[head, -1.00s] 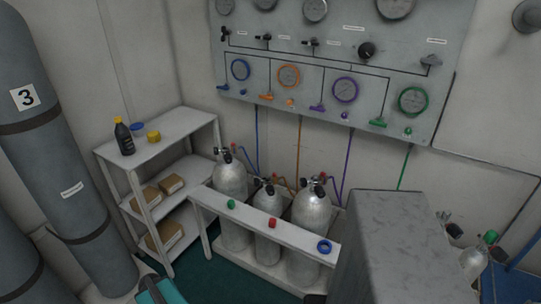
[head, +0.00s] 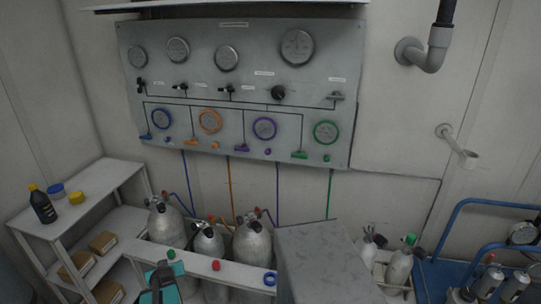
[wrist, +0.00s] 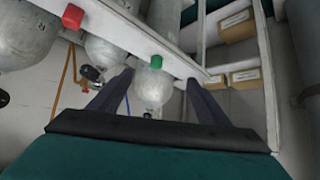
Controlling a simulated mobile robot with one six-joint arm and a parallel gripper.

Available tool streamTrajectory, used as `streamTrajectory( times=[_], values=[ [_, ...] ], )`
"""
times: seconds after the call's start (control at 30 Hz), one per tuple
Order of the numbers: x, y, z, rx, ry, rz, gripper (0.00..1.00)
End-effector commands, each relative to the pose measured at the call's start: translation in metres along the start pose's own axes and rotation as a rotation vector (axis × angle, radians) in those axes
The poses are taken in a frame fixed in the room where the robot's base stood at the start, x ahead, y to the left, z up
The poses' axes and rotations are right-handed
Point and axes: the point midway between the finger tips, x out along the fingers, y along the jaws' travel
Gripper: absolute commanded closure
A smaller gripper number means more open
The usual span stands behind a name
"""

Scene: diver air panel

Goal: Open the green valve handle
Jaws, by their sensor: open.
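The green valve handle (head: 299,155) is a small lever on the wall panel (head: 240,90), below and left of the green-ringed gauge (head: 326,132). A small green knob (head: 326,158) sits right of the handle. The handle lies about level in the head view and is not in the wrist view. My gripper (head: 163,268) is low at the bottom left of the head view, far below and left of the handle. In the wrist view my gripper (wrist: 160,92) shows two dark fingers spread apart, with a green cap (wrist: 156,62) on a white rail beyond them. Nothing is held.
Several silver cylinders (head: 253,243) stand behind a white rail (head: 200,262) below the panel. A grey box (head: 325,265) stands right of them. A white shelf (head: 95,185) with bottles is at left, and a blue cart (head: 480,250) is at right. The wall before the panel is clear.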

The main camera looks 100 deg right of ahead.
Motion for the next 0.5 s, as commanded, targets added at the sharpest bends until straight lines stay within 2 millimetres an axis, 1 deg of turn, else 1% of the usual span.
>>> streamTrajectory(
  times=[0.03, 0.1, 0.27, 0.3, 0.37, 0.4, 0.47, 0.5],
  values=[
    [-0.006, 0.022, -0.017, 0.022, 0.029, 0.024, 0.30],
    [-0.012, 0.049, -0.035, 0.047, 0.069, 0.053, 0.30],
    [-0.030, 0.112, -0.072, 0.100, 0.157, 0.122, 0.30],
    [-0.035, 0.128, -0.081, 0.112, 0.181, 0.140, 0.30],
    [-0.044, 0.152, -0.093, 0.130, 0.214, 0.167, 0.30],
    [-0.051, 0.169, -0.101, 0.142, 0.235, 0.186, 0.30],
    [-0.061, 0.193, -0.113, 0.158, 0.269, 0.214, 0.30],
    [-0.069, 0.210, -0.120, 0.168, 0.291, 0.233, 0.30]
  ],
)
